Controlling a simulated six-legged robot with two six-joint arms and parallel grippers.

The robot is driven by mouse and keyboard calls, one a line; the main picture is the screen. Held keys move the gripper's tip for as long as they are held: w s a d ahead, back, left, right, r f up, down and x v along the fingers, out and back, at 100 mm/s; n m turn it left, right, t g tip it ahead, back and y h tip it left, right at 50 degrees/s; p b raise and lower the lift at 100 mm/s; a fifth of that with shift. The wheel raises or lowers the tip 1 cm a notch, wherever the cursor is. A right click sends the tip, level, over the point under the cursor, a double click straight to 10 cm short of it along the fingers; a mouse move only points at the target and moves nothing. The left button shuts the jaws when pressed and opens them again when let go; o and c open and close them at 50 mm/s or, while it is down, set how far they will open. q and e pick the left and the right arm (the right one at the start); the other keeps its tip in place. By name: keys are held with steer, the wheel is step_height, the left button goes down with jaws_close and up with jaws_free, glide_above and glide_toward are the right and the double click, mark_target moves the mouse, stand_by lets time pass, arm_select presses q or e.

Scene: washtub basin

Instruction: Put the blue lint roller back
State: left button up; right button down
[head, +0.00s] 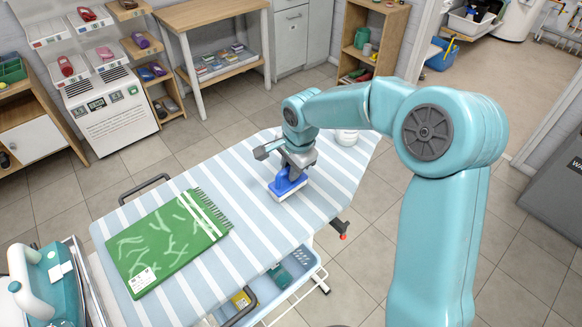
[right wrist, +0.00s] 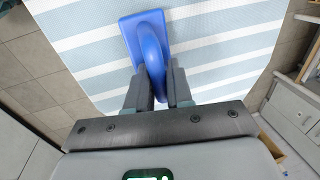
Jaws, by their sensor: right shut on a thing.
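My right gripper (head: 299,160) is shut on a blue tool (head: 286,184) and holds it over the right part of the striped ironing board (head: 330,180). The tool has a flat blue body with a pale underside and a raised handle; it looks more like a brush than a roller. In the right wrist view the fingers (right wrist: 158,88) are on either side of the blue handle (right wrist: 153,52). I cannot tell whether the underside touches the board. My left gripper is not in view.
A green fringed cloth (head: 165,240) with pale strands lies on the board's left part. A teal and white iron (head: 45,285) stands at the lower left. A white dispenser (head: 108,115), small wooden shelves (head: 135,48) and a wooden table (head: 205,14) stand behind. A white round thing (head: 346,137) is on the far board end.

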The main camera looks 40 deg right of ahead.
mark_target(297, 184)
steer(key=shift+d+f, duration=0.1)
steer(key=shift+f, duration=0.1)
steer(key=c, duration=1)
jaws_free()
steer(key=shift+r, duration=0.35)
steer(key=v, duration=1.1)
steer(key=shift+r, duration=0.35)
steer(key=shift+s+f, duration=0.1)
steer(key=shift+s, duration=0.05)
